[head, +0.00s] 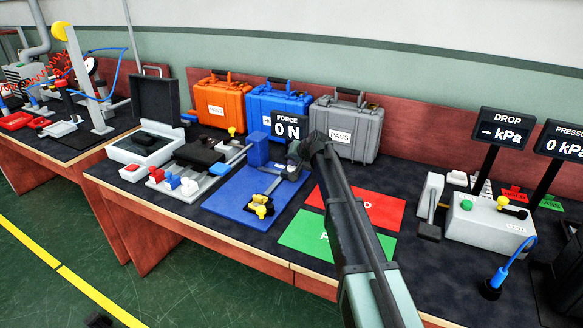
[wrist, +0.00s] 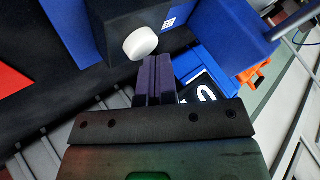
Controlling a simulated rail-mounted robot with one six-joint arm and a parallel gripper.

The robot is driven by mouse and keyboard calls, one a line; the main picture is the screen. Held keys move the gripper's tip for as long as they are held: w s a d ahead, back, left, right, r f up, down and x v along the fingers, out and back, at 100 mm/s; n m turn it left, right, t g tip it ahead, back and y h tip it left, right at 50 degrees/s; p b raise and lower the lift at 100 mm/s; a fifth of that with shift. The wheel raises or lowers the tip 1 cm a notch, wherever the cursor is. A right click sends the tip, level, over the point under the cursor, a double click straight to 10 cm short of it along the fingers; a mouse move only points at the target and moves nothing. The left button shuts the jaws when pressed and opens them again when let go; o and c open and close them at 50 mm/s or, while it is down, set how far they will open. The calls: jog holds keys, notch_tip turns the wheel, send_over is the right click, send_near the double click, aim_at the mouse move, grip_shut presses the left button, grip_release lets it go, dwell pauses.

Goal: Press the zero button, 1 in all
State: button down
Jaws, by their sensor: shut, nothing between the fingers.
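A white round button (wrist: 140,43) sticks out of a dark block (wrist: 115,22) in the wrist view; it carries no label I can read, and it is hidden in the head view. My gripper (wrist: 156,62) is shut and empty, its fingertips just below and right of the button. I cannot tell whether they touch it. In the head view my gripper (head: 297,150) is at the force station, in front of the grey case. The FORCE display (head: 287,127) reads 0 N, and part of it shows in the wrist view (wrist: 204,92).
The force station stands on a blue mat (head: 231,205), with a blue block (head: 258,150) at its back. Orange (head: 220,97), blue (head: 264,98) and grey (head: 345,132) cases line the back. Red (head: 378,207) and green (head: 308,237) mats lie in front. A white box (head: 488,225) stands right.

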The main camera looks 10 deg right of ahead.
dwell(0.3)
jog(key=shift+r+p, duration=0.95)
jog(key=shift+p, duration=0.1)
notch_tip(320, 180, up, 5)
jog(key=p, duration=0.5)
